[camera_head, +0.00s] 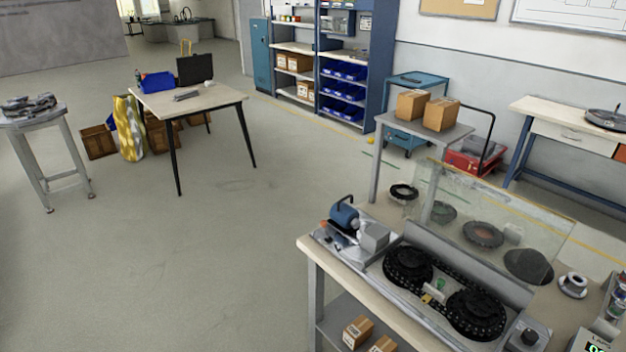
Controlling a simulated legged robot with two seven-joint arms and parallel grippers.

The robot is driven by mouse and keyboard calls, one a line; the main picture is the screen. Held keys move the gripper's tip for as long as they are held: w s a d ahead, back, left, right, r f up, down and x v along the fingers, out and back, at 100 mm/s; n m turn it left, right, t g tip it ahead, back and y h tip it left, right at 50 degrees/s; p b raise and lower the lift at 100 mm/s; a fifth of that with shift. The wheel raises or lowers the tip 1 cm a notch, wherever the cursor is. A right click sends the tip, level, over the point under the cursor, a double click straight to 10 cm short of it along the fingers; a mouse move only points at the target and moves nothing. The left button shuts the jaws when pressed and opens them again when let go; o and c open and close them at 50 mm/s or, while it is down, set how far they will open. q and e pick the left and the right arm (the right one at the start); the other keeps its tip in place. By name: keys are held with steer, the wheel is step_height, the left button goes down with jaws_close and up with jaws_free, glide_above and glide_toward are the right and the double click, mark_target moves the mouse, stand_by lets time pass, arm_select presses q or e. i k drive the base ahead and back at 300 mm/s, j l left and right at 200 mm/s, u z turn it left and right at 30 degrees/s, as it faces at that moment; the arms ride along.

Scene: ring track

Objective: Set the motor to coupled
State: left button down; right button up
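A blue motor (343,217) with a dark curved handle on top sits at the left end of the ring-track station, on a pale metal plate. A grey block (374,236) stands just right of it. Whether the motor touches or engages this block is too small to tell. Right of the block is the black ring track (438,283), with a round wheel at each end. A small green piece and a yellowish piece lie near its middle. Neither of my grippers is in view.
The station's bench (333,258) is at the lower right, with a clear panel (490,215) behind the track. Cardboard boxes (356,331) lie on its lower shelf. A grey stool (42,125) and a desk (215,100) stand at left. The middle floor is clear.

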mark_target(344, 218)
steer(key=i+j, duration=0.4)
steer(key=i, duration=0.25)
steer(key=i+j+z, duration=0.1)
steer(key=i+j, duration=0.35)
steer(key=i, duration=0.25)
steer(key=i+j, duration=0.45)
steer(key=i, duration=0.2)
